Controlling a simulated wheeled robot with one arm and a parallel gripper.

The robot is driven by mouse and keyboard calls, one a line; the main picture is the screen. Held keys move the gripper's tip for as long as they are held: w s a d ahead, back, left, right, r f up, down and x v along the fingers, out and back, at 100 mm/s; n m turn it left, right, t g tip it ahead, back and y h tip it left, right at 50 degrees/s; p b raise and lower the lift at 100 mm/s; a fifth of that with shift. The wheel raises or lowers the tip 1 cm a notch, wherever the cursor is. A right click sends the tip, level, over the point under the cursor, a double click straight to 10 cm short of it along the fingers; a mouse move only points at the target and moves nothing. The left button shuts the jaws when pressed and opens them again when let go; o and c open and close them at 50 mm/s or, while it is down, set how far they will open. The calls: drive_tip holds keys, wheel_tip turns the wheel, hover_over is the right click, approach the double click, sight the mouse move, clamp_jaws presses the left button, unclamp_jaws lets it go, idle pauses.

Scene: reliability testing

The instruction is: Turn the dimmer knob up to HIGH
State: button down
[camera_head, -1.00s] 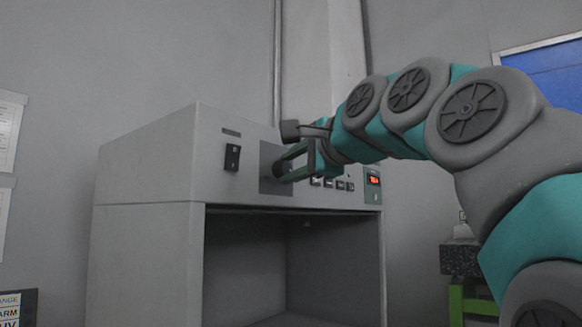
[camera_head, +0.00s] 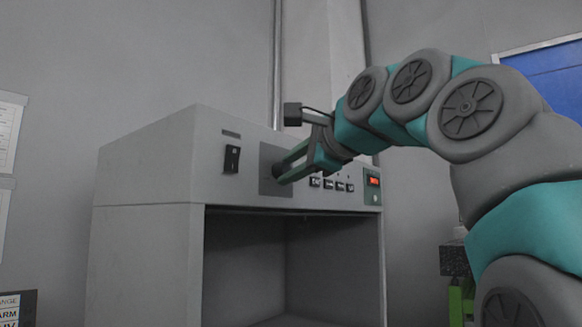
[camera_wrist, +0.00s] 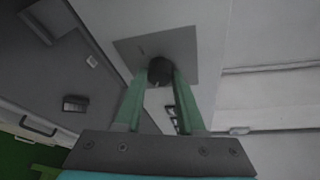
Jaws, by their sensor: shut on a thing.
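The dimmer knob (camera_wrist: 160,70) is a dark round knob on a darker grey square plate (camera_head: 268,183) on the front of a grey cabinet. My gripper (camera_wrist: 160,80) has its two green fingers on either side of the knob and is shut on it. In the head view my gripper (camera_head: 280,176) reaches the plate from the right, and its fingers mostly hide the knob. A small mark shows on the plate in the wrist view. I cannot read any HIGH label or the knob's setting.
A black rocker switch (camera_head: 232,159) is left of the plate. Several small buttons (camera_head: 330,184) and a red lit display (camera_head: 373,181) are to the right. The cabinet (camera_head: 150,160) has an open, dark bay below the panel. Wall space above it is clear.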

drive_tip(key=c, duration=0.5)
unclamp_jaws()
drive_tip(key=v, duration=0.7)
drive_tip(key=shift+s+d, duration=0.25)
drive_tip(key=shift+s, duration=0.05)
